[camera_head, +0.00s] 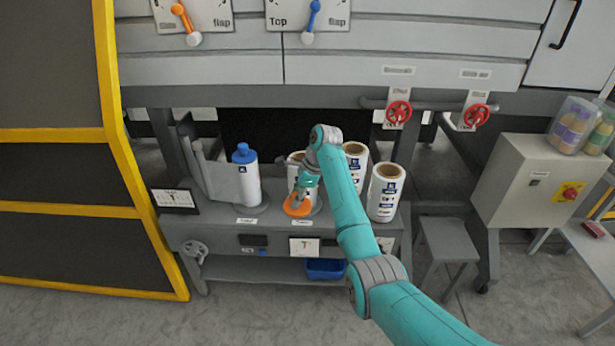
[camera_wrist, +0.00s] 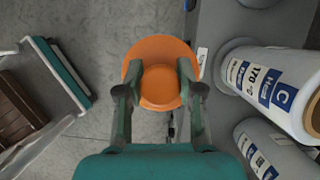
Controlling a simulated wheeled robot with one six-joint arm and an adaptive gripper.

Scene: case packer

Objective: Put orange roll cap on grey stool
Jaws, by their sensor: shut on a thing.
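The orange roll cap (camera_head: 297,206) is a round disc. My gripper (camera_head: 304,190) is shut on it. In the wrist view the orange cap (camera_wrist: 160,84) sits between the two fingers of my gripper (camera_wrist: 159,84), which grip its opposite sides. Grey floor shows around it there, with the bench edge to its right. In the head view the cap shows in front of a white roll, which my arm partly hides. The grey stool (camera_head: 449,238) stands on the floor to the right of the bench, apart from my gripper; its top looks bare.
The bench (camera_head: 225,228) holds several white rolls; one has a blue cap (camera_head: 243,153). Two rolls (camera_head: 386,190) stand near the stool side. A grey control box (camera_head: 528,180) is right of the stool. A blue bin (camera_head: 325,268) sits on the lower shelf.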

